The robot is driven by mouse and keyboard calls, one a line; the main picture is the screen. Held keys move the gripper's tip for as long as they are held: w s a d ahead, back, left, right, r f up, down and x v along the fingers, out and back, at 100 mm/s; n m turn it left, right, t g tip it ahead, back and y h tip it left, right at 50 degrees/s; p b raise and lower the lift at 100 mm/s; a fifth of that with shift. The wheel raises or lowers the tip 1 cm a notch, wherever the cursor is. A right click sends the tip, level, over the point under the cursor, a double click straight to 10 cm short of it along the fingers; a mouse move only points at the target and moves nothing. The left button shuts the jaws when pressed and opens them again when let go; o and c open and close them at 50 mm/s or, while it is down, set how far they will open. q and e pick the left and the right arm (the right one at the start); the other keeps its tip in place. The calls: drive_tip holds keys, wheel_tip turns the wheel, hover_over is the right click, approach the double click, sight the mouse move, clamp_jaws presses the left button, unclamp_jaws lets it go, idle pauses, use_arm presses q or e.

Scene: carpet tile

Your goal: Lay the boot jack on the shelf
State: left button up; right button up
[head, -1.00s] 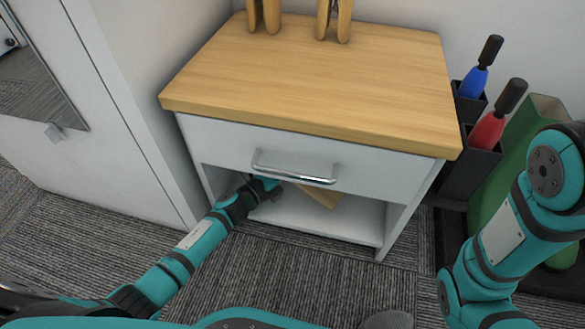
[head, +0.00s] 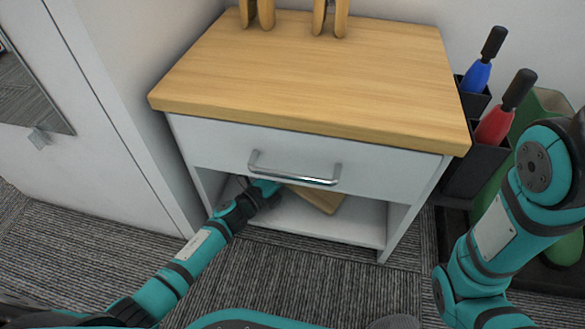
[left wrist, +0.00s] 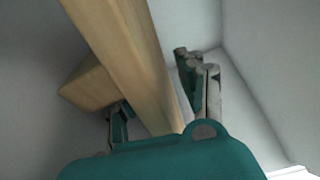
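The boot jack (head: 318,197) is a pale wooden board inside the open shelf space under the drawer; the drawer front and my gripper hide part of it. The left wrist view shows its long board (left wrist: 128,60) with a wooden cross block (left wrist: 90,85) on the left. The white shelf (head: 350,228) shows bare in front of it. My left gripper (head: 272,188) reaches into this space. In the left wrist view its fingers (left wrist: 160,105) stand spread either side of the board, with a gap at the right finger. My right arm is at the right; its gripper is out of view.
The cabinet has a wooden top (head: 310,75) and a drawer with a metal handle (head: 293,170) just above my left gripper. Wooden pieces (head: 330,15) stand on top. A dark rack (head: 475,165) with blue- and red-handled tools stands right. A white door (head: 95,120) is left.

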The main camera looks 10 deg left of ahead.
use_arm(q)
drive_tip(key=p+v, duration=0.3)
drive_tip(key=v, duration=0.4)
drive_tip(key=shift+r+p, duration=0.15)
drive_tip(key=shift+p, duration=0.25)
drive_tip(key=shift+s+a, duration=0.15)
drive_tip(key=shift+s, duration=0.1)
